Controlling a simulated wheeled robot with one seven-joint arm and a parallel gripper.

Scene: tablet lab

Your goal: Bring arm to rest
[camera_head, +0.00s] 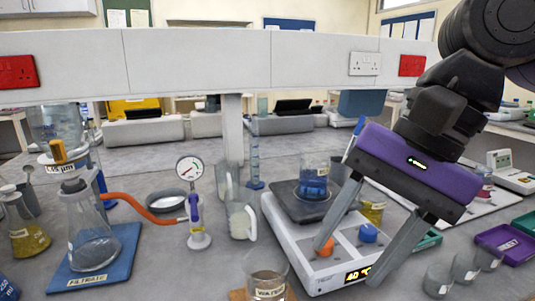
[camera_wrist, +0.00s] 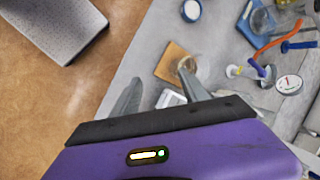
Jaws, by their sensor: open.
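My gripper (camera_head: 347,264) is purple with two grey fingers, and it hangs tilted over the right front of the bench in the head view. Its fingers are spread apart with nothing held between them. They overlap the picture of the white hotplate (camera_head: 290,245); I cannot tell the exact gap. In the wrist view my gripper (camera_wrist: 158,75) shows its two fingers apart at the bench edge, near a beaker on an orange-brown mat (camera_wrist: 172,62). My arm comes in from the upper right of the head view.
A beaker of blue liquid (camera_head: 313,184) stands on the hotplate. A beaker labelled water (camera_head: 268,286) is at the front. A filtration flask (camera_head: 92,235) with an orange hose (camera_head: 145,212) stands left. Small beakers and a purple tray (camera_head: 508,243) are right. A white shelf (camera_head: 200,60) spans behind.

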